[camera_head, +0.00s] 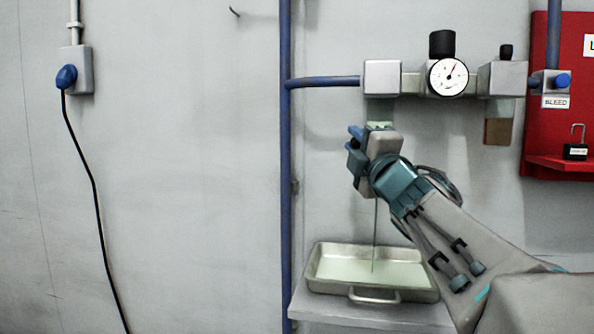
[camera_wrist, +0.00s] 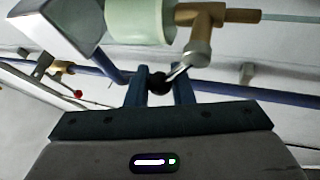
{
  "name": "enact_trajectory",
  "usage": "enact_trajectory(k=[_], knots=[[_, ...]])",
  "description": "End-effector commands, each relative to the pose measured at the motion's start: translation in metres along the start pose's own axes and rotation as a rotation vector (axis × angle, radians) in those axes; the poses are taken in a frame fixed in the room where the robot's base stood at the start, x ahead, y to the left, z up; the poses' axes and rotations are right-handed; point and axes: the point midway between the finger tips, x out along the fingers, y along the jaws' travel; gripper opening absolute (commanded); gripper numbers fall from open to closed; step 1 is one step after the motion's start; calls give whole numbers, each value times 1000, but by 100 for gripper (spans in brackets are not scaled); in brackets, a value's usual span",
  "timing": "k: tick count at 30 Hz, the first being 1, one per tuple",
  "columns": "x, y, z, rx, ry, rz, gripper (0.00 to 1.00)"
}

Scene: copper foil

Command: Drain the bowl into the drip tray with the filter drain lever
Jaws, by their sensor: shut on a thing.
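The filter bowl (camera_wrist: 140,20) is pale green in the wrist view, with a brass drain fitting (camera_wrist: 205,40) at its end. The drain lever (camera_wrist: 177,74) is a short metal arm with a black knob, which sits between the two blue fingers of my gripper (camera_wrist: 160,88). In the head view my gripper (camera_head: 356,146) is just below the bowl (camera_head: 379,112) and hides most of it and the lever. A thin stream (camera_head: 375,222) falls from the drain into the metal drip tray (camera_head: 328,286), which holds pale greenish liquid.
The tray stands on a grey shelf (camera_head: 345,314). A pressure gauge (camera_head: 448,77) and a second bowl (camera_head: 498,130) with amber liquid are at the right. A blue pipe (camera_head: 285,190) runs down at the left. A red board (camera_head: 553,60) with a padlock (camera_head: 575,151) is far right.

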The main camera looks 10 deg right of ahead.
Motion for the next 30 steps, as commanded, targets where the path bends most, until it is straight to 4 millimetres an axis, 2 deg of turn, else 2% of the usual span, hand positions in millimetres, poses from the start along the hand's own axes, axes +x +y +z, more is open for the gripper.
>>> enact_trajectory(k=[1, 13, 30], knots=[[-3, -6, 1, 28, -11, 15, 0], [-2, 5, 10, 190, -74, 101, 0], [-1, 8, 11, 216, -87, 115, 0]])
